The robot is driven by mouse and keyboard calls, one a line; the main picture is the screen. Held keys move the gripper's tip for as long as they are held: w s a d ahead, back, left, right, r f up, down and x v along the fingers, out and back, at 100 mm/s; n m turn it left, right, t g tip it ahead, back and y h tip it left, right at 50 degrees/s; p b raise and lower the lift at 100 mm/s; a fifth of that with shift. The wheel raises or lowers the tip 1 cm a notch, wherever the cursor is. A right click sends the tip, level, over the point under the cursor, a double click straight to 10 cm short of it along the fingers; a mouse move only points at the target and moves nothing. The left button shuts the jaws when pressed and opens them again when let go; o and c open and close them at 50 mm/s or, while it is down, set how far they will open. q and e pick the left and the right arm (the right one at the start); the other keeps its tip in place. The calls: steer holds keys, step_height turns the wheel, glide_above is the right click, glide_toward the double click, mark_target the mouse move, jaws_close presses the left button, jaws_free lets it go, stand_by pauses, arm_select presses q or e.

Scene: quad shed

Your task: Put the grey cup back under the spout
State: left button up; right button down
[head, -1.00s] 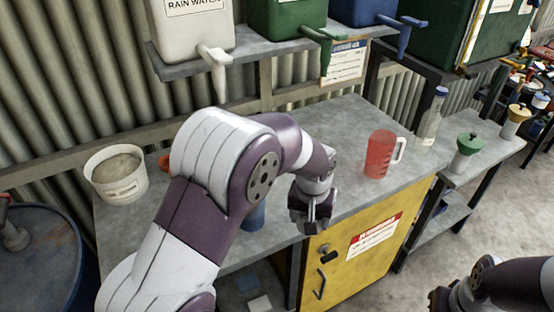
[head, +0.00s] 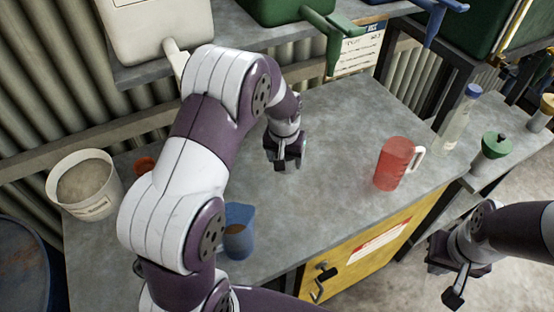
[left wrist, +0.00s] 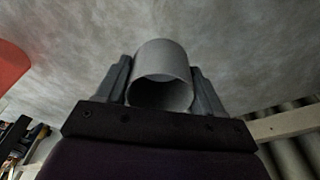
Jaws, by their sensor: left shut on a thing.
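The grey cup (left wrist: 162,75) sits between the two fingers of my left gripper (left wrist: 160,82) in the left wrist view, its open rim toward the camera. The gripper is shut on it. In the head view my left gripper (head: 287,160) is over the middle of the bench and hides most or all of the cup. A white spout (head: 175,55) on the white container is partly behind my left arm. A green spout (head: 332,38) and a blue spout (head: 440,14) stick out further right. My right gripper (head: 443,280) is open and empty, right of the yellow cabinet.
On the bench (head: 335,130) stand a red jug (head: 393,165), a blue jug (head: 239,232) close to my left arm, a white bucket (head: 85,188) and a clear bottle (head: 457,122). A green-topped container (head: 490,150) stands at right. The bench middle is clear.

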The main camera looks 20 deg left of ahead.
arm_select(q)
steer(key=w+a+f, duration=0.2)
steer(key=a, duration=0.1)
steer(key=shift+f, duration=0.15)
step_height(320, 180, down, 4)
steer(key=shift+s+d+r+p, duration=0.15)
steer(key=shift+r+p, duration=0.1)
steer(key=shift+p, duration=0.4)
steer(key=shift+f, duration=0.4)
steer(key=o, duration=1)
steer(key=shift+r, duration=0.1)
steer(key=shift+o, duration=0.2)
arm_select(e)
steer(key=shift+w+a+r, duration=0.1)
steer(key=shift+w+r, duration=0.35)
steer(key=shift+r, duration=0.2)
